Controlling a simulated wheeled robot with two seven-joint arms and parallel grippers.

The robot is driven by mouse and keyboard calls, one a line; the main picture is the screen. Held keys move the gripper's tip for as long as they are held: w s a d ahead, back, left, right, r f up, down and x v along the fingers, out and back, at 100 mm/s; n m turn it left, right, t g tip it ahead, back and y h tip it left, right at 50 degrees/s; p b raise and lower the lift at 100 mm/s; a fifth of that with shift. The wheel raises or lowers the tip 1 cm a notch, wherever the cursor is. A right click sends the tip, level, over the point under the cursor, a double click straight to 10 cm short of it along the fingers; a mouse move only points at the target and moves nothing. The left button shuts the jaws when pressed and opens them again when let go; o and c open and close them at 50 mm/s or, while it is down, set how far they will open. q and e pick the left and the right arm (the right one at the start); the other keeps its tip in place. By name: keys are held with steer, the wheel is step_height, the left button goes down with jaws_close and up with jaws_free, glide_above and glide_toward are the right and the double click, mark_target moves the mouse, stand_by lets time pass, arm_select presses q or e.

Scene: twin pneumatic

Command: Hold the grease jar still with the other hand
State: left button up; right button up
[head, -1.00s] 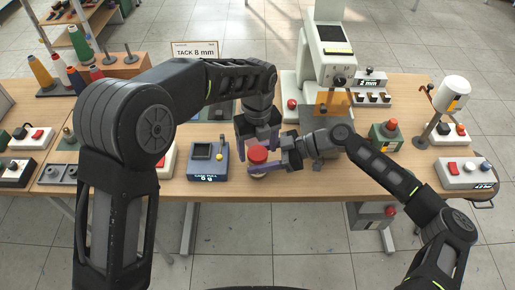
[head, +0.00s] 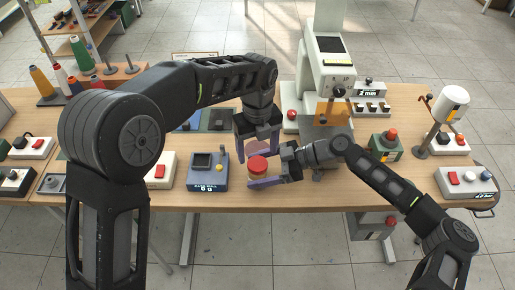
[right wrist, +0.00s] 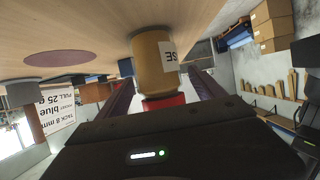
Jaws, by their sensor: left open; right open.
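The grease jar (head: 258,170) has a red lid and a tan body and stands upright on the table. My right gripper (head: 257,175) comes in low from the right, open, with one finger on the near side of the jar; the far finger is mostly hidden. In the right wrist view, the jar (right wrist: 154,62), with a partly visible label, stands between the two spread fingers, with a gap visible on each side. My left gripper (head: 259,149) is open and points down just behind the jar, its fingers apart and empty.
A pink round patch (right wrist: 55,58) lies on the table beside the jar. A blue-grey scale (head: 208,172) stands left of it. A white press (head: 325,75) with an orange guard is behind right, and a green box (head: 384,146) stands further right. The table's front edge is close.

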arm_select(q)
steer(key=shift+f+b, duration=0.3)
arm_select(e)
steer(key=shift+d+r, duration=0.1)
steer(key=shift+d, duration=0.55)
arm_select(q)
steer(key=shift+f+b, duration=0.85)
arm_select(e)
steer(key=v, duration=0.6)
steer(key=shift+d+r, duration=0.2)
steer(key=shift+d, duration=0.05)
arm_select(q)
steer(key=shift+r, duration=0.1)
arm_select(e)
steer(key=shift+a, duration=0.1)
